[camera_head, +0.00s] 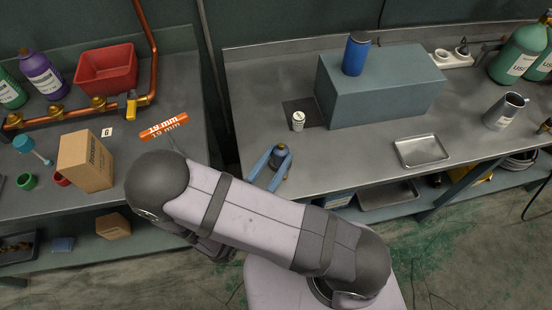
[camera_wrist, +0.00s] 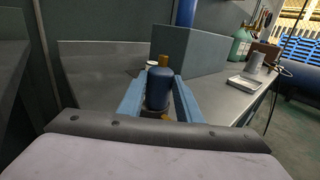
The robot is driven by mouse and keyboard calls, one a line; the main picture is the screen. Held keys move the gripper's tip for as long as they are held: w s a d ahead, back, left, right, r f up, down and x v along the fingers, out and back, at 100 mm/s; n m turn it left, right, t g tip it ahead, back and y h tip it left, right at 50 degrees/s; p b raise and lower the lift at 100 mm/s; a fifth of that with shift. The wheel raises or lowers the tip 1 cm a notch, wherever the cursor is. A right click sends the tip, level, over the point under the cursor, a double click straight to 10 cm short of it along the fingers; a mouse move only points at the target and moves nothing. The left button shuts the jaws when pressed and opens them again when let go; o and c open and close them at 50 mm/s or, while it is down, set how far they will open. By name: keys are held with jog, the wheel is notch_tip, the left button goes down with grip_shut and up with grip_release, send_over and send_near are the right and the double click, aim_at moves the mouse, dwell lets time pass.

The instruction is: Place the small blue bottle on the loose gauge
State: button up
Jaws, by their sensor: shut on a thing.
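My gripper (camera_head: 272,163) has two blue fingers and is shut on the small blue bottle (camera_wrist: 158,88). The bottle is dark blue with an orange-brown cap and is upright between the fingers. From above in the head view, it shows as a dark round shape (camera_head: 281,151). A dark round piece (camera_wrist: 154,113) with a brass-coloured bit shows just below the bottle in the wrist view. It may be the loose gauge, mostly hidden by the bottle and fingers. I cannot tell whether the bottle touches it. They are over the left front part of the right bench.
A metal tray (camera_head: 421,151) lies right. A gap separates the benches; a cardboard box (camera_head: 86,161) stands left.

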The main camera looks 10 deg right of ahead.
aim_at(277, 159)
jog(key=o, duration=1.1)
jog(key=shift+r, duration=0.15)
jog(key=shift+s+a, duration=0.4)
jog(key=b+v, duration=0.1)
jog(key=v, duration=0.2)
jog(key=shift+s+a, duration=0.2)
notch_tip(277, 159, up, 7)
jog(key=shift+s, duration=0.15)
